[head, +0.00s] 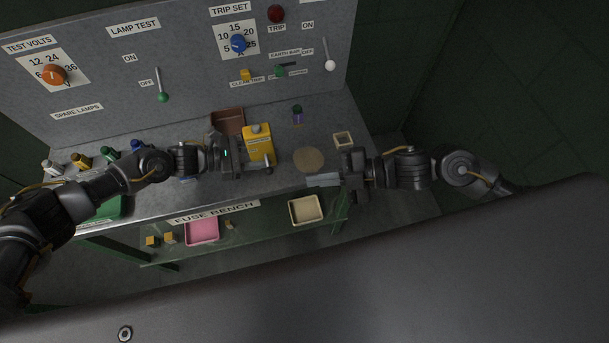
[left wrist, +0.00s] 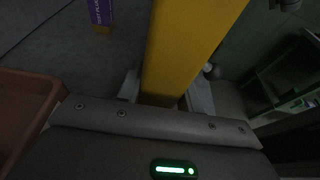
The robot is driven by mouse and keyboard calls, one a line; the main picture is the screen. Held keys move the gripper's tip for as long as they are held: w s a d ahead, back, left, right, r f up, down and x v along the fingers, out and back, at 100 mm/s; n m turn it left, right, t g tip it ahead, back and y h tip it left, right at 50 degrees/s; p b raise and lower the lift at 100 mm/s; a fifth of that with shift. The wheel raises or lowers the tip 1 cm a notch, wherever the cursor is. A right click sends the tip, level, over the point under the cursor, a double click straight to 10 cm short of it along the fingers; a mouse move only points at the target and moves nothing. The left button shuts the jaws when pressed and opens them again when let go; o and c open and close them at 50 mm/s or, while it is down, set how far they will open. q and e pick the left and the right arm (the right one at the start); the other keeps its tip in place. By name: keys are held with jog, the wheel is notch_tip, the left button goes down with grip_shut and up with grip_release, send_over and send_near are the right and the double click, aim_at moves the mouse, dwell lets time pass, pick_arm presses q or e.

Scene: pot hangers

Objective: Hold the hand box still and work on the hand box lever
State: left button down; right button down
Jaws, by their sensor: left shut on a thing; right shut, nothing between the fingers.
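The yellow hand box (head: 257,143) stands on the bench near its middle, with a grey knob on top. A small lever with a pale end (head: 268,170) shows at its lower front. My left gripper (head: 237,156) is shut on the hand box from its left side. In the left wrist view the yellow side of the hand box (left wrist: 187,45) fills the middle, between the fingers. My right gripper (head: 322,180) is shut and empty, to the right of the hand box and apart from it, near the bench's front edge.
A brown bin (head: 227,120) stands behind my left gripper. A round tan disc (head: 308,160), a purple-and-green item (head: 298,114) and a small tray (head: 343,139) lie to the right. A pink tray (head: 202,231) and a cream tray (head: 306,209) sit on the lower shelf.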

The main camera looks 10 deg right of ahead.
dwell(0.3)
pick_arm(q)
jog(key=c, duration=0.8)
grip_release()
jog(key=shift+c, duration=0.2)
